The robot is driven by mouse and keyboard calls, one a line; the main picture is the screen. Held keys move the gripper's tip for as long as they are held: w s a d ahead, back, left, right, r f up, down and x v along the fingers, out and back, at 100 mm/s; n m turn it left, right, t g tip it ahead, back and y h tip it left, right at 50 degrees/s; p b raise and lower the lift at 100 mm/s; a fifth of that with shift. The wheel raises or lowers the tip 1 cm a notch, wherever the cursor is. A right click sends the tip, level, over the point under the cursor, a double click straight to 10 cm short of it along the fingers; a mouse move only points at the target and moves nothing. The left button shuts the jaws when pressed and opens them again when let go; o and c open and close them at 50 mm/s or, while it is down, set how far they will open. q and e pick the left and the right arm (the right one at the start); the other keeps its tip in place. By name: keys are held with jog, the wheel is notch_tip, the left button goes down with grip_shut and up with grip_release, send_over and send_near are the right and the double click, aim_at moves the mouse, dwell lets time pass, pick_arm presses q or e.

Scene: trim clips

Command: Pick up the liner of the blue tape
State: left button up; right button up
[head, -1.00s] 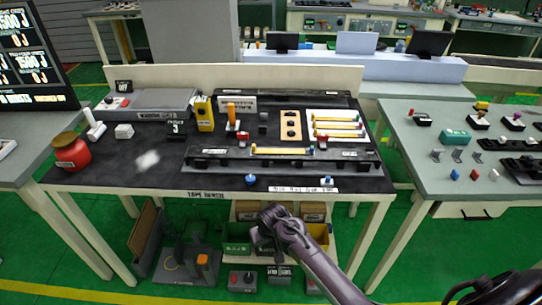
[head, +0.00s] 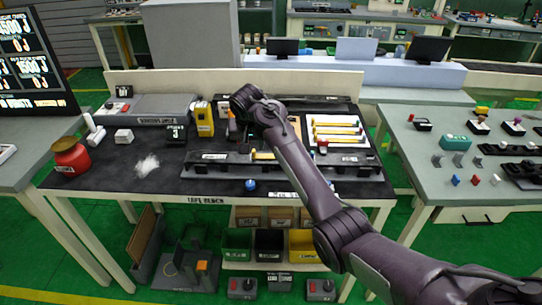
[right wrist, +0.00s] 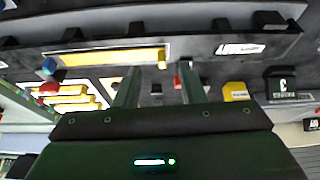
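A long yellow strip (head: 263,155) lies on the dark fixture on the bench, mostly behind my right arm in the head view. In the right wrist view the strip (right wrist: 115,57) lies beyond the fingertips, with a blue piece (right wrist: 48,65) near its left end. I cannot tell which part is the blue tape's liner. My right gripper (right wrist: 160,78) is open, with nothing visible between its two fingers. In the head view my right forearm crosses the bench and hides the fingertips. My left gripper is not in view.
More yellow strips lie on a white board (head: 314,122) at the right of the bench. A yellow box (head: 204,118) and a red jar (head: 70,156) stand at the left. A small blue knob (head: 250,184) is near the front edge. The left front of the black mat is mostly clear.

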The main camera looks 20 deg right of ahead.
aim_at(254, 151)
jog(key=w+f, duration=0.1)
jog(key=w+d+f+p, duration=0.1)
jog(key=f, duration=0.1)
jog(key=w+f+p, duration=0.1)
jog(key=shift+w+d+f, duration=0.2)
jog(key=shift+w+f, duration=0.05)
jog(key=shift+w, duration=0.05)
jog(key=shift+w+d+f, duration=0.1)
jog(key=shift+w+f, duration=0.05)
jog(key=shift+f, duration=0.2)
grip_shut()
